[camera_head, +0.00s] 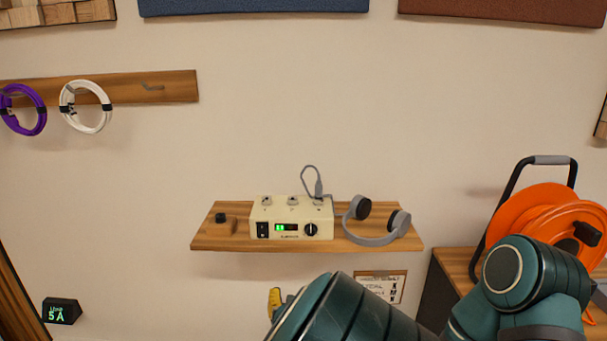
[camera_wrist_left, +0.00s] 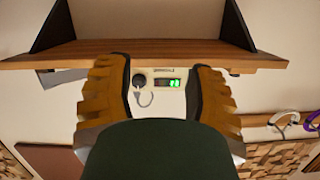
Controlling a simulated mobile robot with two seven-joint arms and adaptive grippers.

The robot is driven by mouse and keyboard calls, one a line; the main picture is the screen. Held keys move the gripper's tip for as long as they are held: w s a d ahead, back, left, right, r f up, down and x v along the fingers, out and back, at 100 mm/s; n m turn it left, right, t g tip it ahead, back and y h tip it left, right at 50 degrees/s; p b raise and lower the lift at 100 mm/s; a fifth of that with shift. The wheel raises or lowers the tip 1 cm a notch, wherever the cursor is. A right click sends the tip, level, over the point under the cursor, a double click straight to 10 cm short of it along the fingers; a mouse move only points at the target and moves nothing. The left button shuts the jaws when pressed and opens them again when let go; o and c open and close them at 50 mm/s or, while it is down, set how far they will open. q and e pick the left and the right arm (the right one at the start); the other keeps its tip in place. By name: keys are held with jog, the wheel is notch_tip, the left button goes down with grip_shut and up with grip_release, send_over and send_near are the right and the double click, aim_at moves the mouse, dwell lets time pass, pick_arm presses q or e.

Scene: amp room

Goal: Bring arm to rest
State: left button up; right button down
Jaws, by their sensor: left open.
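My left gripper (camera_wrist_left: 160,75) shows in its wrist view with two yellow-brown ribbed fingers spread wide and nothing between them. Beyond the gap, a cream box with a green display (camera_wrist_left: 172,84) appears upside down. In the head view, my dark teal arm crosses the bottom right, and a yellow finger part of the left gripper (camera_head: 274,300) shows below the wooden shelf (camera_head: 216,241). The rest of that gripper is hidden behind the arm. My right gripper is not in view.
The shelf holds the cream box (camera_head: 290,220), grey headphones (camera_head: 375,239) and a small black knob-like item (camera_head: 221,218). An orange cable reel (camera_head: 535,215) stands on a cabinet at right. Coiled cables hang on a rail (camera_head: 150,88) at left.

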pick_arm(q)
jog(key=s+a+f+n+g, duration=0.1)
jog(key=s+a+f+g, duration=0.3)
jog(key=f, duration=0.6)
jog(key=s+a+f+n+g, duration=0.1)
jog(key=s+a+f+g, duration=0.35)
jog(key=f, duration=0.45)
jog(key=s+f+n+g+h, duration=0.1)
jog(key=s+f+g+h, duration=0.3)
jog(key=s, duration=0.9)
jog(key=shift+d+f+g, duration=0.35)
jog(key=shift+f+g, duration=0.2)
jog(key=shift+f, duration=0.2)
